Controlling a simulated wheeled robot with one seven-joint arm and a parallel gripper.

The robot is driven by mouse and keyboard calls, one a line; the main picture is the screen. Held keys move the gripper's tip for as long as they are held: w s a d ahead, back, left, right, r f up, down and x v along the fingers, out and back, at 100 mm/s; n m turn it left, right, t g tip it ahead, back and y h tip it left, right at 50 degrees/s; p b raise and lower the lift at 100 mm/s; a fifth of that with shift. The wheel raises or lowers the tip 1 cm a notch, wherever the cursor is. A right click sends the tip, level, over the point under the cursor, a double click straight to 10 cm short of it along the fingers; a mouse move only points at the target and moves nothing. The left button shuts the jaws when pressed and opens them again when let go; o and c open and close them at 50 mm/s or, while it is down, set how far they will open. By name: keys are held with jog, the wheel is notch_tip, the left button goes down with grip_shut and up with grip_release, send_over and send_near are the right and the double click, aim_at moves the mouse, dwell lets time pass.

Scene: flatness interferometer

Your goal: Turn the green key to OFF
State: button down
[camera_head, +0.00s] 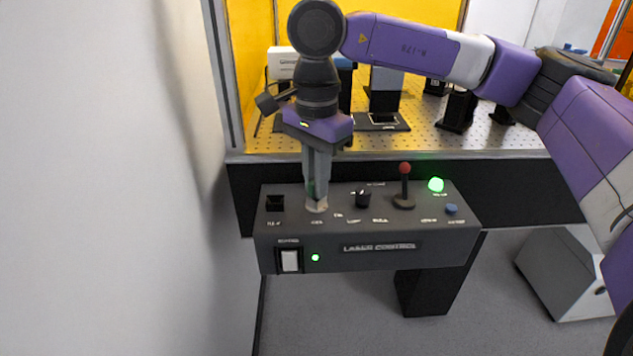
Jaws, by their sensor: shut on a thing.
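The green key (311,188) stands in a round pale lock (316,206) on top of the dark laser control box (370,245). My gripper (315,190) points straight down over the lock and is shut on the green key. The fingers cover most of the key, so which way it is turned cannot be told. The small print around the lock is too blurred to read.
Right of the lock are a black knob (363,198), a red-topped lever (404,188), a lit green lamp (436,185) and a blue button (451,209). A white rocker switch (290,260) and small green light are on the front. A white wall (110,180) stands at left.

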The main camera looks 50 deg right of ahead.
jog(key=shift+m+b, duration=0.5)
jog(key=shift+m, duration=0.7)
jog(key=shift+f, duration=0.1)
jog(key=shift+m+b, duration=0.45)
jog(key=shift+m, duration=0.75)
jog(key=shift+s+m+b, duration=0.1)
jog(key=shift+m+b, duration=0.35)
jog(key=shift+m, duration=0.75)
jog(key=shift+f, duration=0.1)
jog(key=shift+m+b, duration=0.45)
jog(key=shift+m, duration=0.75)
